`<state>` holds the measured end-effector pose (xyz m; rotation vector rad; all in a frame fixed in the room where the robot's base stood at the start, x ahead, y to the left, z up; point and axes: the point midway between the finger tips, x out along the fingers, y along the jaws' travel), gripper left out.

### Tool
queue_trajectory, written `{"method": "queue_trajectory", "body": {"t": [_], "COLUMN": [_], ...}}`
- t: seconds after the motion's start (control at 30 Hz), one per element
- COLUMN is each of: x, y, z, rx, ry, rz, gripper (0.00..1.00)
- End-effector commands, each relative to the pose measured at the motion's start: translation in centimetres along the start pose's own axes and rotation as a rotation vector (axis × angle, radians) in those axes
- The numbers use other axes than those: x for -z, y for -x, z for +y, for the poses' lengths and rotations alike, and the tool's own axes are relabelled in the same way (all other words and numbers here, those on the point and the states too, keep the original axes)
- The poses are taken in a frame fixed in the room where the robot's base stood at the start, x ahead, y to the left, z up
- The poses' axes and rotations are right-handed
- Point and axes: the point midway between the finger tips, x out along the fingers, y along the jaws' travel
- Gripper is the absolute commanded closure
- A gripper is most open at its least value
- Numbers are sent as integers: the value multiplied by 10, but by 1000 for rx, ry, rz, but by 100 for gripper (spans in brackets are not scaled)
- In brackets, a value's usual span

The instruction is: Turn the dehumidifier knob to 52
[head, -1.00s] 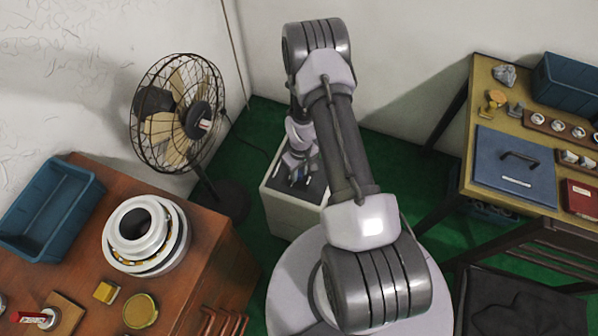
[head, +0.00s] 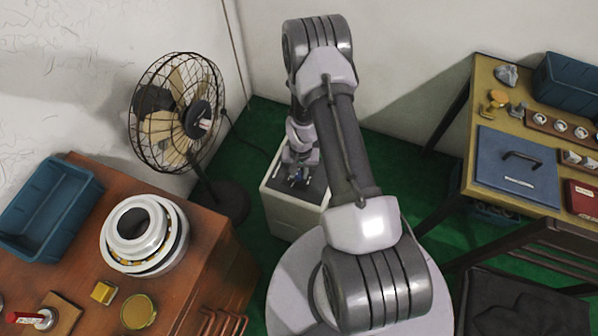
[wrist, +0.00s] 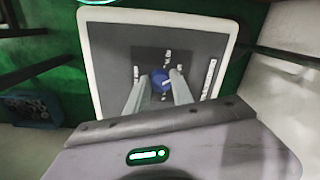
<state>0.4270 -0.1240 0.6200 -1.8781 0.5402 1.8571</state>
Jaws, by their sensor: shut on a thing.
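The dehumidifier is a pale box (head: 283,220) with a dark grey top, standing on the green floor beyond my round base. In the wrist view its top panel (wrist: 110,50) has a light rim, and a darker square carries white marks around a blue knob (wrist: 160,80). The marks are too small to read. My gripper (wrist: 158,84) points down at the panel, with its two pale fingers shut on the knob, one on each side. In the head view my gripper (head: 298,178) is small and low over the box top, and the knob is mostly hidden.
A standing fan (head: 178,112) is left of the dehumidifier. A wooden cabinet (head: 215,262) with a blue bin (head: 50,205) and stacked bearing rings (head: 145,232) is at left. A table (head: 468,165) with a blue case (head: 515,168) is at right. A wall stands close behind.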

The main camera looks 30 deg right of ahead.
Motion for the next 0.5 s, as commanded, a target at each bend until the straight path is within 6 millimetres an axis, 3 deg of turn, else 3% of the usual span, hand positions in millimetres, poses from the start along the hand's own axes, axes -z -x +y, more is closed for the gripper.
{"method": "queue_trajectory", "body": {"t": [0.5], "x": [1], "y": [0], "z": [0], "rx": [0], "ry": [-71], "rz": [4], "gripper": [100]}}
